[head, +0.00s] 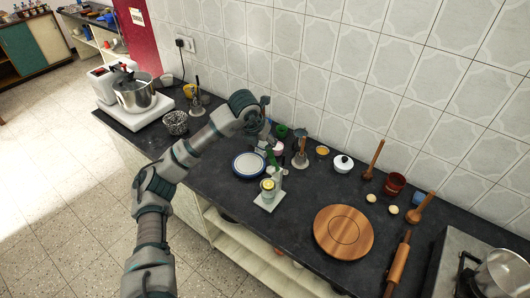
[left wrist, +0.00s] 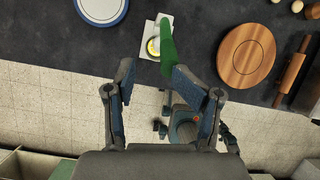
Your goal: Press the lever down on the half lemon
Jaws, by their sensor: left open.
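The lemon press (head: 268,201) stands on the dark counter near its front edge, with a pale base and post. The half lemon (head: 268,184), yellow, sits on the press; it also shows in the left wrist view (left wrist: 153,47). The green lever (head: 271,157) stands raised above the lemon; in the left wrist view the lever (left wrist: 168,45) points toward my right-hand fingertip and overlaps it. My left gripper (head: 265,127) is above and behind the press. In the left wrist view its fingers (left wrist: 151,68) are spread and empty. Contact with the lever cannot be told. My right gripper is out of view.
A blue-rimmed plate (head: 249,165) lies left of the press. A round wooden board (head: 343,232) and rolling pin (head: 397,265) lie to the right. Behind stand a mortar (head: 301,160), several cups and a white lidded pot (head: 342,164). The tiled wall bounds the back.

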